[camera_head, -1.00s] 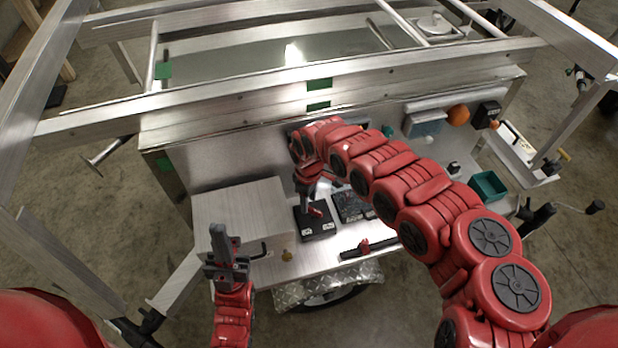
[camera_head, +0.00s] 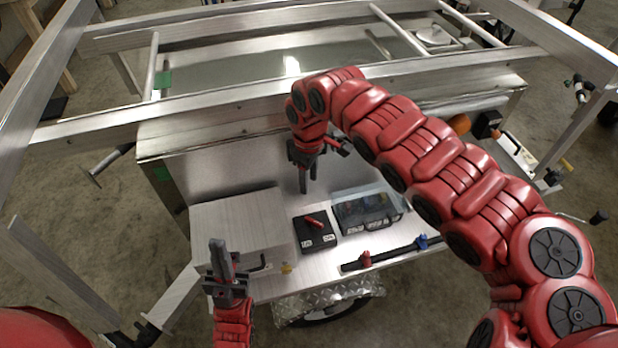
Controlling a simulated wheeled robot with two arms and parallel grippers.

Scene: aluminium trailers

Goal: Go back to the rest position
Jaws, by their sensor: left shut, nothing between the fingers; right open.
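My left gripper (camera_head: 222,262) is at the lower left, pointing up, shut and empty, in front of the light box on the trailer's shelf. My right arm reaches in from the right and arches over the shelf. My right gripper (camera_head: 304,182) points down, open and empty, in front of the trailer's metal wall. It is above and apart from a black flat case (camera_head: 316,238) with a red item (camera_head: 314,221) lying on it.
The light metal box (camera_head: 240,228) stands at the shelf's left. A clear-lidded case (camera_head: 368,209) lies right of the black case. A black bar clamp (camera_head: 390,254) lies along the front edge. The aluminium frame (camera_head: 260,88) crosses above. An orange round thing (camera_head: 460,124) is partly hidden.

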